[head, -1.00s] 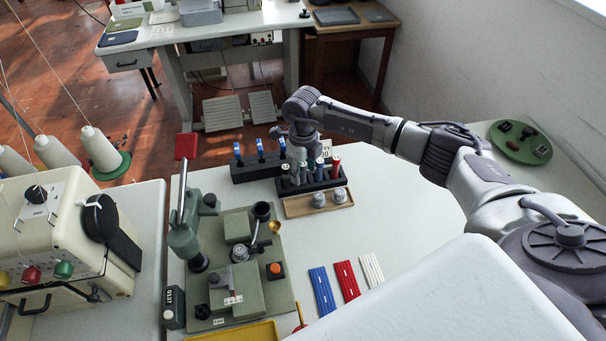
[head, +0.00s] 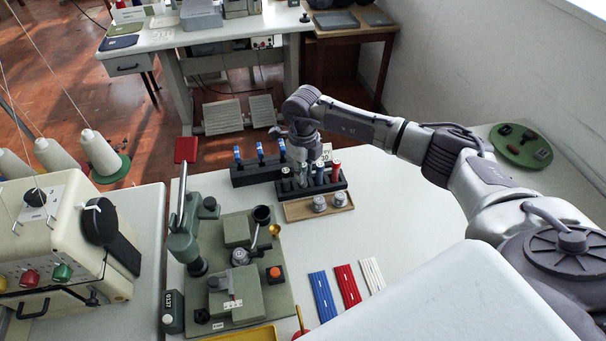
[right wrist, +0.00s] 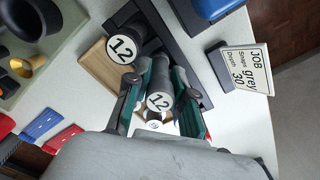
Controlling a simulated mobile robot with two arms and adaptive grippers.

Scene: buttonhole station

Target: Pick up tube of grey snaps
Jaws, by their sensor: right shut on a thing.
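My right gripper (head: 303,163) is over the black tube rack (head: 342,185) in the head view. In the right wrist view its green-edged fingers (right wrist: 160,103) are shut on a dark tube with a white end label reading 12 (right wrist: 158,100). The fingers hide much of this tube, and I cannot tell whether its far end is clear of the rack. Another dark tube marked 12 (right wrist: 122,48) is beside it, outside the fingers. A card (right wrist: 246,71) reading "JOB grey Snaps" stands by the rack. My left gripper is not in view.
A red tube (head: 336,171) stands at the rack's right end. A wooden tray (head: 291,211) with small metal parts lies in front. A second rack with blue-topped items (head: 238,155) is behind left. The green press (head: 184,240) stands left. Table right of the tray is clear.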

